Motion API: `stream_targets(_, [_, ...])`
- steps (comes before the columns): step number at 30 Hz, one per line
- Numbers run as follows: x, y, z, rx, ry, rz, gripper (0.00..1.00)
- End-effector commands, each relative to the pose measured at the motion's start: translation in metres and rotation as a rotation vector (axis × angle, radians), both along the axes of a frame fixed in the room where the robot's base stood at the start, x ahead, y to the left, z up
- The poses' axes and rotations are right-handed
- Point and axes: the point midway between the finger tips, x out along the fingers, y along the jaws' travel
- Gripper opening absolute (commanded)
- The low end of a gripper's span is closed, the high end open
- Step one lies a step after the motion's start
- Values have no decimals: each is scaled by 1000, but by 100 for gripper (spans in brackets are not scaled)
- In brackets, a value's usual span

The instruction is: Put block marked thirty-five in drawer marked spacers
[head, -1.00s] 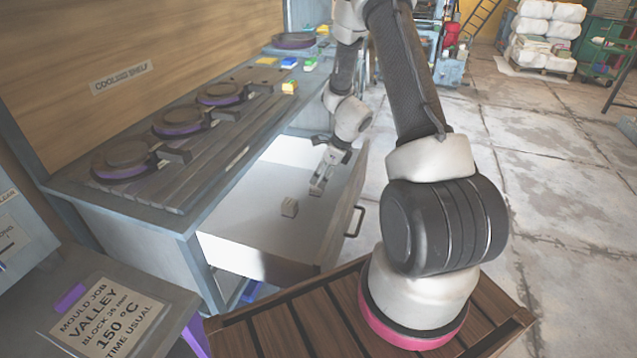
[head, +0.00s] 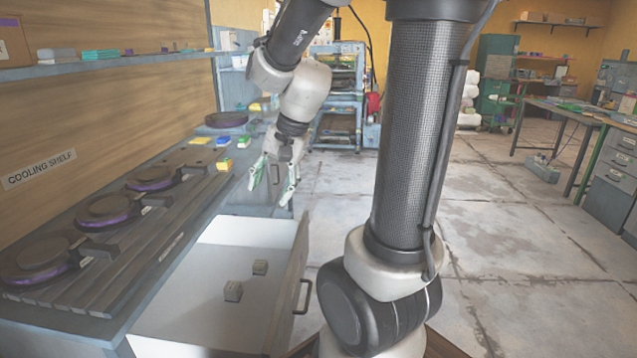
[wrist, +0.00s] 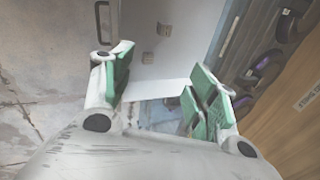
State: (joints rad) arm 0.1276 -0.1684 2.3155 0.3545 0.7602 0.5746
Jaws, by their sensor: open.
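The open drawer (head: 270,230) below the bench holds two small grey blocks. One block (head: 260,267) lies towards its far part, and the other (head: 232,291) lies nearer. No marking on either block or label on the drawer can be read. My gripper (head: 272,190) is open and empty, raised above and beyond the drawer's far end. In the wrist view the green finger pads are spread wide with nothing between them. The two blocks (wrist: 163,28) (wrist: 147,57) show on the drawer floor past the fingers.
Several round plates, among them a purple-edged one (head: 102,208), sit on the bench's slatted top. Coloured blocks, including a yellow one (head: 224,165), lie at its far end. The drawer handle (head: 303,296) juts towards the floor on the right. Open floor (head: 500,230) lies right of my arm.

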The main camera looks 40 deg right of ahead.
Motion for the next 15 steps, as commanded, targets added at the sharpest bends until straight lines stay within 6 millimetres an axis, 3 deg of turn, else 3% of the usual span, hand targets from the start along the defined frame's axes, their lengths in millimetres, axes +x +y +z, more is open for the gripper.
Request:
stream_targets(1, [-23,3,17,-61,-42,124,59])
stream_targets(3, [-55,3,34,-158,-84,304,59])
stream_targets(7, [-104,-3,51,-320,-139,580,59])
stream_targets(12, [-141,-13,58,-456,-168,789,59])
stream_targets(15, [-148,-15,59,-489,-173,835,59])
